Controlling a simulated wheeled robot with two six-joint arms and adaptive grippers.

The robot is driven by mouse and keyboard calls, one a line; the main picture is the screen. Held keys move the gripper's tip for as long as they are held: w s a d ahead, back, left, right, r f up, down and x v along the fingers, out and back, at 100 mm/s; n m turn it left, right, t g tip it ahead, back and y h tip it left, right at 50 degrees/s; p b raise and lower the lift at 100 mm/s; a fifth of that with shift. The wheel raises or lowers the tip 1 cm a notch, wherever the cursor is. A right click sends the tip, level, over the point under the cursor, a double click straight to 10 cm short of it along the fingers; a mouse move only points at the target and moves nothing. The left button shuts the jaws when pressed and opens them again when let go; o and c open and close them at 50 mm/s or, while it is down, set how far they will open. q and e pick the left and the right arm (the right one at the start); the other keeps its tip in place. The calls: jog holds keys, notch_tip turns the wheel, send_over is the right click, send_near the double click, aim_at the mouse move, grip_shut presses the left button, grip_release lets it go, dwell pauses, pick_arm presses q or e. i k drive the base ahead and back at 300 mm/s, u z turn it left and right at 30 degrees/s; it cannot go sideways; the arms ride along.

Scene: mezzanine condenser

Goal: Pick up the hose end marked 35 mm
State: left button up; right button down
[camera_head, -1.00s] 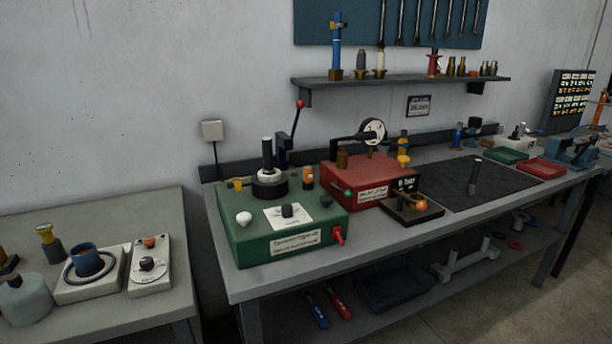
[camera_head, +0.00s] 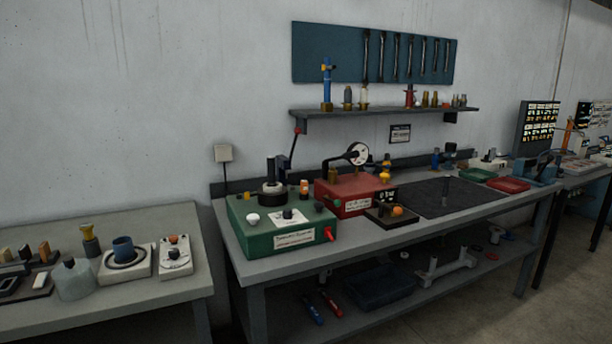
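No hose end with a readable 35 mm mark shows in the head view. Several small brass and metal fittings (camera_head: 428,99) stand on the wall shelf, and a blue upright fitting (camera_head: 327,86) stands at the shelf's left end. They are too small to read any marking. Neither of my grippers is in view.
A grey workbench (camera_head: 340,265) holds a green box (camera_head: 280,226), a red box (camera_head: 352,194), a dark mat (camera_head: 445,197) and a red tray (camera_head: 508,185). A second table (camera_head: 150,217) with small devices stands at left. A gap separates the tables. Floor (camera_head: 470,312) shows at lower right.

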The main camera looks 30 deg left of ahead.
aim_at(270, 168)
jog(key=z, duration=0.35)
jog(key=i, duration=2.1)
jog(key=u, duration=0.8)
